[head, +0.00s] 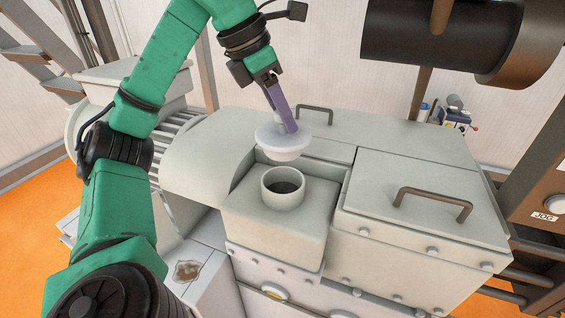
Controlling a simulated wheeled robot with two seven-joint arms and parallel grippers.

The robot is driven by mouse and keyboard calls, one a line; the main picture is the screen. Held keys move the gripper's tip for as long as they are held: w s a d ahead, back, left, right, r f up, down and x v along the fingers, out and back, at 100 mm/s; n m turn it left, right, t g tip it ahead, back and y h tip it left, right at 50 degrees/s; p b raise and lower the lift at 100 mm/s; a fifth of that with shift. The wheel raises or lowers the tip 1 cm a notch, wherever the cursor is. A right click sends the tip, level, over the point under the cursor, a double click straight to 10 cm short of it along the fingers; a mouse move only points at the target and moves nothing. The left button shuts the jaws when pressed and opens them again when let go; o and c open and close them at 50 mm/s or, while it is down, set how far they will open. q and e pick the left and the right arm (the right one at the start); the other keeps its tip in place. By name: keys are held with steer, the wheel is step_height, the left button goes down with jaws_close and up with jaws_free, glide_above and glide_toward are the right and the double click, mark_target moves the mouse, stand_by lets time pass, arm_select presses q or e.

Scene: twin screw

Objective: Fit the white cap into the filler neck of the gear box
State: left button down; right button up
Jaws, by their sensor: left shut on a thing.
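The white cap (281,144) is a round, flanged piece in the middle of the head view. My left gripper (287,127) is shut on it from above and holds it in the air. The filler neck (283,184) is a short round collar with a dark open hole. It stands on a raised block of the pale gear box (275,226). In the picture the cap appears just above and behind the neck, apart from it. The exact height of the cap over the box cannot be told. My right gripper does not show.
Two lids with handles (433,200) (315,110) lie flat on the gear box to the right and behind the neck. A dark cylinder (455,43) hangs at the upper right. A brown stain (187,270) marks the ledge at lower left. A panel labelled JOG (545,217) stands at right.

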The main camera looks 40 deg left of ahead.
mark_target(282, 148)
arm_select(q)
step_height(282, 148, down, 7)
steer(key=shift+s, duration=0.1)
steer(key=shift+f+b, duration=0.35)
steer(key=shift+b, duration=0.05)
steer(key=shift+c, duration=2.4)
jaws_free()
steer(key=shift+r, duration=0.1)
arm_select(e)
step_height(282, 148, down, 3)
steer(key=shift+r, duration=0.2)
arm_select(q)
steer(key=shift+r, duration=0.15)
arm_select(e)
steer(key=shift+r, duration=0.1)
